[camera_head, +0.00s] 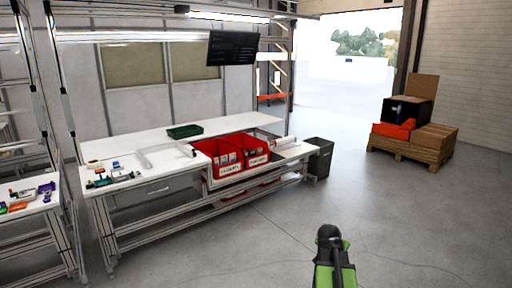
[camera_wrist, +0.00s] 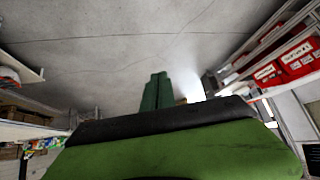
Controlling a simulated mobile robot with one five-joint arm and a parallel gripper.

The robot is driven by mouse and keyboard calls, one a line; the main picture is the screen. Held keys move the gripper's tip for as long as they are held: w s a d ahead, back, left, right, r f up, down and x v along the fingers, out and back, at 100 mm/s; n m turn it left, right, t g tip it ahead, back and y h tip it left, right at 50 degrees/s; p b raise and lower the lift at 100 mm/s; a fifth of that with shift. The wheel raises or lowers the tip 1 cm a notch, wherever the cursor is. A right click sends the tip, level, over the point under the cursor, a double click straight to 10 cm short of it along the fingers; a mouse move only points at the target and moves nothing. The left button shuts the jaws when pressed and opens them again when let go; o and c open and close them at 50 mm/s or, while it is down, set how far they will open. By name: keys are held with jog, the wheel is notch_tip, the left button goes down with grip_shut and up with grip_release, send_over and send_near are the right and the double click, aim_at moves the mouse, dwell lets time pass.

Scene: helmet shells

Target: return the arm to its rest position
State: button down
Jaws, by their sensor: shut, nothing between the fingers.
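My gripper (camera_wrist: 157,92) shows in the wrist view as two dark green fingers side by side, shut and empty. Behind them lie a black band and a broad green body part of mine. In the head view my green and black arm stands at the bottom, right of centre, over open floor. It is folded close to the camera and touches nothing that I can see. I cannot make out the fingertips in that view.
A white workbench (camera_head: 140,143) stands left of my arm, with red bins (camera_head: 217,152), a green tray (camera_head: 184,131) and small parts. A grey waste bin (camera_head: 320,158) stands at its right end. A loaded pallet (camera_head: 410,151) is at the far right. The floor between is clear.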

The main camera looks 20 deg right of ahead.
jog(key=w+a+f+n+y, duration=0.2)
jog(key=w+a+n, duration=0.15)
jog(key=a, duration=1.15)
jog(key=w+a+f+n+y, duration=0.15)
jog(key=w+a, duration=0.25)
jog(key=a, duration=1)
jog(key=s+a+f+n+g+y, duration=0.15)
jog(key=a+n, duration=0.25)
jog(key=a, duration=0.8)
jog(key=s+a+n+g+y, duration=0.1)
jog(key=s+a+n+g, duration=0.1)
jog(key=s, duration=0.6)
jog(key=shift+s+a+f+n+g+y, duration=0.35)
jog(key=shift+a+f+g, duration=0.1)
jog(key=shift+a+g, duration=0.3)
